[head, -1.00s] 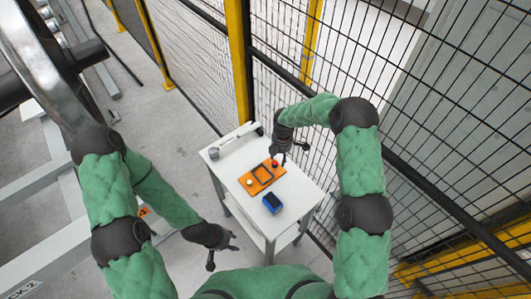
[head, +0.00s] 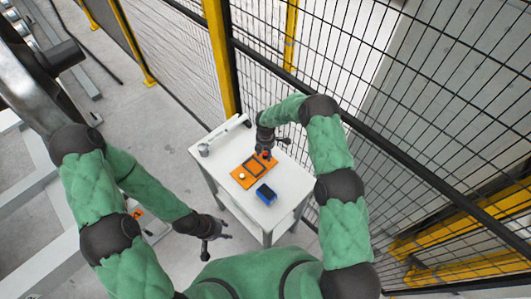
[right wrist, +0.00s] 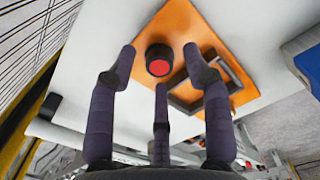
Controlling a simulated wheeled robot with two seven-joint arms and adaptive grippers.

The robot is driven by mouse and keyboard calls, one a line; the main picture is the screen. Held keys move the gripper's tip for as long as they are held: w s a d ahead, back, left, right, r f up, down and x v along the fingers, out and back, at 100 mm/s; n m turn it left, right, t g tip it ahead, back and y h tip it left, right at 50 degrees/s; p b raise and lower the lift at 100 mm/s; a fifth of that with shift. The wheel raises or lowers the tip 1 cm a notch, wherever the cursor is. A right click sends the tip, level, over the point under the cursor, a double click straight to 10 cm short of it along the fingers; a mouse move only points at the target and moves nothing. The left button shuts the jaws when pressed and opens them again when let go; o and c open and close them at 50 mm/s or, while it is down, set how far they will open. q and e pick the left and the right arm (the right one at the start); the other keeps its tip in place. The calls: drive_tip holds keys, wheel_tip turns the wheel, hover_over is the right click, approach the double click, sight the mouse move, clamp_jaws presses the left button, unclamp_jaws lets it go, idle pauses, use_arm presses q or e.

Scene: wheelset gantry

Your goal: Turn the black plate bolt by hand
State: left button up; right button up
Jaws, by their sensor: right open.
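An orange plate (head: 238,179) lies on the white table and carries a black square frame (head: 255,166). A short black round piece with a red top (right wrist: 159,60), seemingly the bolt, stands on the plate beside the frame's corner. My right gripper (head: 274,151) is over that end of the plate and hides most of the piece in the head view. In the right wrist view its three fingers (right wrist: 159,66) are open, spread around the red top, with no clear contact. My left gripper (head: 216,243) hangs empty in front of the table's near left side, fingers apart.
The white table (head: 291,181) also holds a blue box (head: 266,194), a small grey cylinder (head: 204,149) and a white bar at the back. A mesh fence (head: 400,90) with a yellow post (head: 220,55) stands close behind and right. A large metal wheel (head: 30,85) is at left.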

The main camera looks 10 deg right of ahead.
drive_tip(key=shift+f, duration=0.45)
clamp_jaws()
